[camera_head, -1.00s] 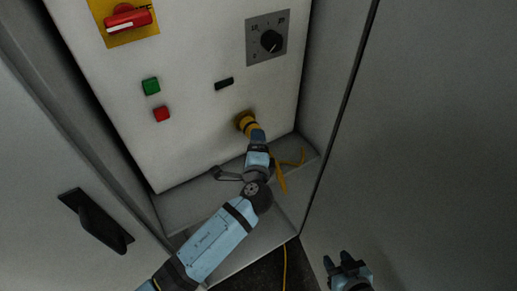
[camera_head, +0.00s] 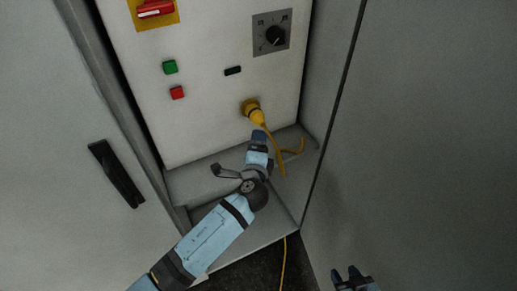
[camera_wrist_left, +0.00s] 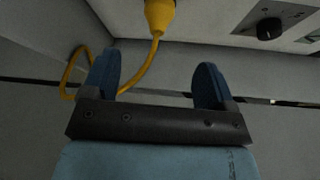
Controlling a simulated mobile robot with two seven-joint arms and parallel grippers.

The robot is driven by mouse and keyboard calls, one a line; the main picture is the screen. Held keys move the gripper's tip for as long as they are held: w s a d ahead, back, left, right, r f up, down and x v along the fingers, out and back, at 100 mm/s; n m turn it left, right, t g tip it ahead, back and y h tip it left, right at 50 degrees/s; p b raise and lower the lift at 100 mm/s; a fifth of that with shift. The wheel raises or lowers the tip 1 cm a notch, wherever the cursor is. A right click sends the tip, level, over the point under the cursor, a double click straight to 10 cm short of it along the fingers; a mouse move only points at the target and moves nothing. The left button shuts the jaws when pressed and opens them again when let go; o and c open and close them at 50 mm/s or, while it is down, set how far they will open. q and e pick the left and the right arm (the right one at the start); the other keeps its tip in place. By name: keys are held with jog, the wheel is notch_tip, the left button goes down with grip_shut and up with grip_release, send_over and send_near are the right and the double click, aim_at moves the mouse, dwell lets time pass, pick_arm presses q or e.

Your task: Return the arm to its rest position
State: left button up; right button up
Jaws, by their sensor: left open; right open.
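My left arm reaches in from the bottom left of the head view to the lower part of the cabinet panel. My left gripper (camera_head: 258,136) is just below the yellow plug (camera_head: 253,112), which sits at the panel with its cable hanging down. In the left wrist view the two blue fingers of my left gripper (camera_wrist_left: 158,85) are spread and empty. The yellow plug (camera_wrist_left: 159,14) is beyond them at the top, apart from the fingers. My right gripper (camera_head: 349,275) is open and empty at the bottom edge, right of centre.
The white panel (camera_head: 205,120) carries a red switch (camera_head: 155,9), a dial (camera_head: 273,36), a green button (camera_head: 170,67) and a red button (camera_head: 177,92). An open door with a black handle (camera_head: 116,174) stands left. A grey wall (camera_head: 425,150) stands right.

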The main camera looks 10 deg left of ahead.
dwell(0.5)
pick_arm(q)
jog(key=shift+f, duration=0.1)
jog(key=s+a+f+n+g+h, duration=0.1)
jog(key=s+a+f+n+g, duration=0.2)
jog(key=s+f, duration=0.35)
jog(key=s+a+f+n+g+h, duration=0.1)
jog(key=s+a+f+n+g, duration=0.2)
jog(key=s+f, duration=0.35)
jog(key=s+a+f+n+h, duration=0.1)
jog(key=s+a+n, duration=0.3)
jog(key=s, duration=0.3)
jog(key=s+a+f+n+h, duration=0.1)
jog(key=s+a+n, duration=0.2)
jog(key=s+n, duration=0.3)
jog(key=shift+s+a, duration=0.35)
jog(key=shift+s, duration=0.85)
jog(key=shift+f, duration=0.1)
